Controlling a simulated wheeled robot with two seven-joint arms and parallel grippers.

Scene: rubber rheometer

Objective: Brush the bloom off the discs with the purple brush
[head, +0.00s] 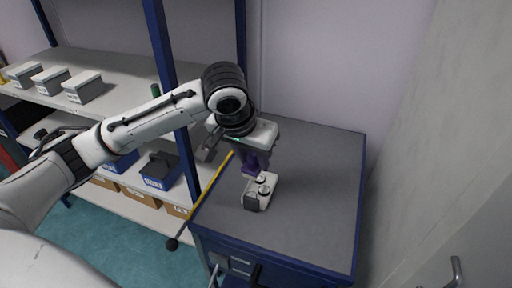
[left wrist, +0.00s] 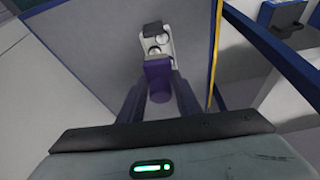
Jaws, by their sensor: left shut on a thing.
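My left gripper (head: 251,158) reaches over the grey-topped cabinet and is shut on the purple brush (head: 257,163). In the left wrist view the brush (left wrist: 158,78) sits between the two fingers. Just beyond it is a small white tray (head: 251,206) with round discs (head: 263,189) on it and a dark block at one end. In the left wrist view the discs (left wrist: 155,50) lie close to the brush, and the brush covers part of the tray. I cannot tell whether the brush touches a disc. My right gripper is not in view.
The grey cabinet top (head: 320,180) is bare around the tray. A yellow rod (head: 208,190) with a dark knob slants along its left edge. A blue-framed shelf (head: 160,60) with boxes (head: 83,86) stands to the left, and a pale wall is at right.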

